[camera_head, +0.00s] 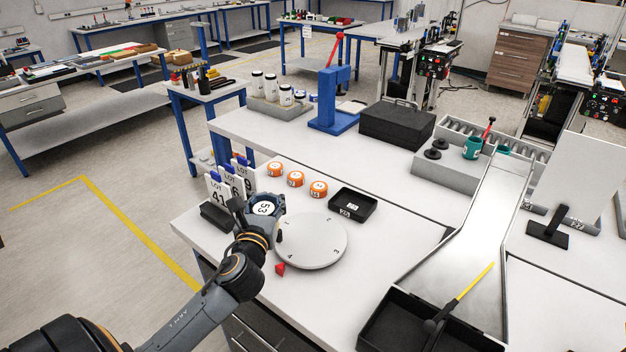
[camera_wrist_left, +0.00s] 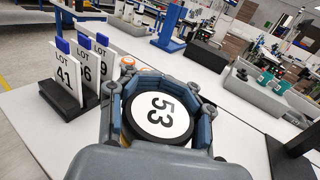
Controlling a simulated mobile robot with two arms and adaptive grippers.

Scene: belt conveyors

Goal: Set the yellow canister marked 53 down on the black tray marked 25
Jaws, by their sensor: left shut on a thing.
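The canister marked 53 (camera_head: 265,206) is in my left gripper (camera_head: 262,214), above the worktop at the left edge of a round white disc. Its round white label with black 53 faces up, and the wrist view shows the label in a black rim (camera_wrist_left: 160,115). My right gripper is not in view.
Several orange discs (camera_head: 295,179) stand behind. Upright LOT cards (camera_head: 217,190) are close on the left. A metal chute (camera_head: 480,230) leads to a larger black bin (camera_head: 385,325).

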